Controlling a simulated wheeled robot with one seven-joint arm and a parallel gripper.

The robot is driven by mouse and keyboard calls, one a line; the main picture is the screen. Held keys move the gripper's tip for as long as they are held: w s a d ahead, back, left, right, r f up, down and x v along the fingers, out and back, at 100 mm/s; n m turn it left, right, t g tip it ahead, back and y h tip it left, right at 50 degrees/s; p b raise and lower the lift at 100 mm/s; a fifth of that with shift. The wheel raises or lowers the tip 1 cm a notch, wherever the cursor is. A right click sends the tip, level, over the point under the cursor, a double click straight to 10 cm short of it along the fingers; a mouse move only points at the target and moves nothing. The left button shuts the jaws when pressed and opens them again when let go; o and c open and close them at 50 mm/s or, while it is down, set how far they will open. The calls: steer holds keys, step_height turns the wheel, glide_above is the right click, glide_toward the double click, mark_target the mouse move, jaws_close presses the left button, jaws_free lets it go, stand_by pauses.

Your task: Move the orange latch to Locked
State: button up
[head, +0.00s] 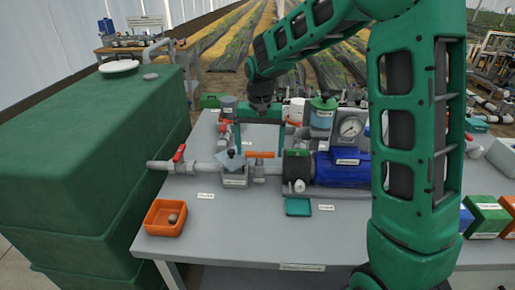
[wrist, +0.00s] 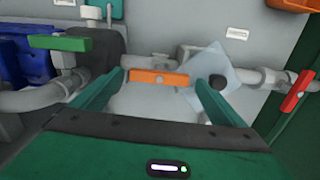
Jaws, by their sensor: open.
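The orange latch (head: 260,154) is a short flat bar lying crosswise on the pipe fitting on the grey table. It also shows in the wrist view (wrist: 158,78), stretched left to right between my fingertips. My gripper (head: 260,147) is open and points down over the latch, one finger near each end. In the wrist view my gripper (wrist: 161,79) holds nothing, and the left fingertip looks very close to the latch's left end. I cannot tell whether they touch. The label text is too small to read.
A tilted pale plate (wrist: 213,72) with a dark knob is beside the latch. A red-handled valve (head: 179,153), a green-handled valve (wrist: 60,43) and a blue pump (head: 340,170) are near. An orange bin (head: 152,228) stands at front left. The table front is mostly clear.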

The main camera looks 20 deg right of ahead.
mark_target(259, 152)
step_height(259, 152, up, 10)
steer(key=shift+r, duration=0.25)
stand_by(0.6)
steer(key=s+d+f, duration=0.2)
steer(key=s+d, duration=0.3)
steer(key=s, duration=0.6)
steer(key=s+d+f+m, duration=0.1)
steer(key=s+d, duration=0.5)
steer(key=s, duration=0.6)
steer(key=s+d+f, duration=0.3)
steer(key=s+d, duration=0.3)
steer(key=s, duration=0.6)
steer(key=shift+s+m, duration=0.15)
steer(key=shift+m, duration=0.15)
